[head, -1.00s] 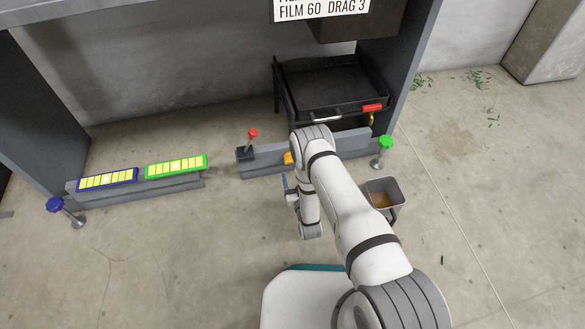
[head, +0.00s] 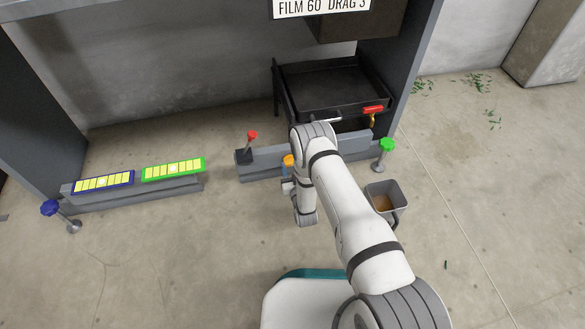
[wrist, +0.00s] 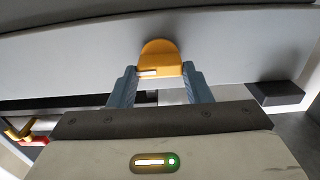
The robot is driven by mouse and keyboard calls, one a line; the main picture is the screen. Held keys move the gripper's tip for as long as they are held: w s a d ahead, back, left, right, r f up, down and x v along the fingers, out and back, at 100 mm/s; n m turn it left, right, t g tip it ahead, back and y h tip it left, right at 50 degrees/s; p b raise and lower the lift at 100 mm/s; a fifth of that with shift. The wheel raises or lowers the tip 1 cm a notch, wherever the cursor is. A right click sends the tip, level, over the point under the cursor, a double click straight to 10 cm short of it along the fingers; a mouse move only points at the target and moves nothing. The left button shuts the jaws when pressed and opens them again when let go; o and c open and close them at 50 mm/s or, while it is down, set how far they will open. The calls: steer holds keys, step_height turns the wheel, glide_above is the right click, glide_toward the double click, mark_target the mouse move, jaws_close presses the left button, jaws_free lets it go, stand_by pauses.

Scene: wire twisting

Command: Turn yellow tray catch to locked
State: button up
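A rounded orange-yellow catch (head: 289,160) sits on the grey rail below the black tray (head: 325,88). It also shows in the wrist view (wrist: 159,58), with a short white mark on its lower left. My gripper (wrist: 160,80) has its blue-grey fingertips on either side of the catch's lower edge. The fingers are apart and very close to its sides; whether they press on it cannot be told. In the head view, my arm hides the fingertips. A yellow piece with a red bar (head: 373,112) hangs at the tray's front right corner, at the left in the wrist view (wrist: 22,136).
A red-knobbed lever (head: 251,136) stands at the rail's left end and a green knob (head: 387,145) at its right. A grey bin (head: 388,197) stands right of my arm. Blue and green framed yellow panels (head: 173,169) sit on the left rail. Open floor lies left.

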steer(key=c, duration=0.5)
steer(key=shift+d, duration=0.15)
steer(key=shift+m, duration=0.5)
steer(key=m, duration=0.8)
steer(key=m+p, duration=0.1)
steer(key=m, duration=0.7)
steer(key=shift+w+d+f+m, duration=0.1)
steer(key=shift+d+f+m, duration=0.1)
steer(key=shift+m, duration=0.2)
